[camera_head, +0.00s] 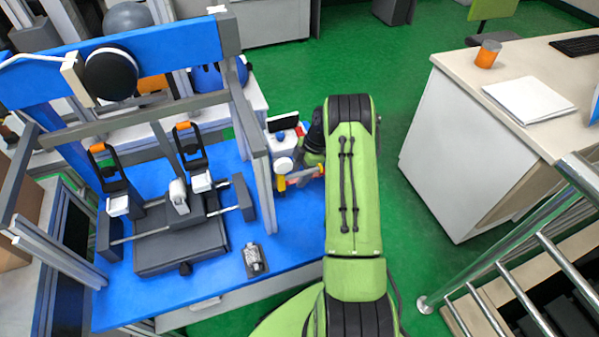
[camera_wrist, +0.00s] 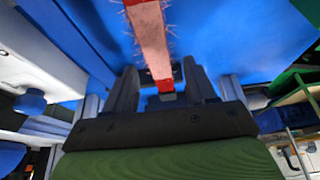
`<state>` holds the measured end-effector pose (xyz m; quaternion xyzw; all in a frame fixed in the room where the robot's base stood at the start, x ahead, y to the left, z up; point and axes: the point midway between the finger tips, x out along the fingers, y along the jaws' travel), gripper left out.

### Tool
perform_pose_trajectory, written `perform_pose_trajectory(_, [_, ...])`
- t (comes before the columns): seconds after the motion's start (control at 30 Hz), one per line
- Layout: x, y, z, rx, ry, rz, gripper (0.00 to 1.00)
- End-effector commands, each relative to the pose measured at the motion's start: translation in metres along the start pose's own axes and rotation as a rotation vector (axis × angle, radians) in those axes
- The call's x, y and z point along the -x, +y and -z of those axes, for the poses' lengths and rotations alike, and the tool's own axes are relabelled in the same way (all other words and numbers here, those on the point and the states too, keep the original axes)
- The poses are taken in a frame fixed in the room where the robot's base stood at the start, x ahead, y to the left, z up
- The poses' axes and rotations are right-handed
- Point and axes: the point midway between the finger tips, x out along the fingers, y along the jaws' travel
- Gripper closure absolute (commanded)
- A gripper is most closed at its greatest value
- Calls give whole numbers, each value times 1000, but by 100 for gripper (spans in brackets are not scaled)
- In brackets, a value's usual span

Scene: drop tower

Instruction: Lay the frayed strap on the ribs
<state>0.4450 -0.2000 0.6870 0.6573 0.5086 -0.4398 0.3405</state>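The frayed strap (camera_wrist: 150,38) is a red-edged pink band with loose threads along its sides. It runs from the top of the wrist view down between the two fingers of my gripper (camera_wrist: 160,72). The fingers stand apart, with gaps on both sides of the strap, and do not appear to pinch it. How far the strap is from the fingers in depth I cannot tell. In the head view my green arm covers much of the work spot, and I cannot make out the strap there. I cannot identify the ribs for certain in either view.
A drop tower frame with a blue crossbeam (camera_head: 178,42) and dark base (camera_head: 180,249) stands on the blue table (camera_head: 290,247). A small grey metal part (camera_head: 254,260) lies in front. An orange and yellow item (camera_head: 281,182) stands near my arm. A desk (camera_head: 470,140) and railing (camera_head: 510,240) are at right.

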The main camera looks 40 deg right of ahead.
Motion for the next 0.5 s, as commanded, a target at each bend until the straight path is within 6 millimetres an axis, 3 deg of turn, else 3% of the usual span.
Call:
perform_pose_trajectory(0.27, [5, 0, 0, -1, 0, -1, 45])
perform_pose_trajectory(0.37, [24, 1, 0, -1, -1, -4, 45])
perform_pose_trajectory(0.5, [64, 1, 0, -1, -2, -6, 45])
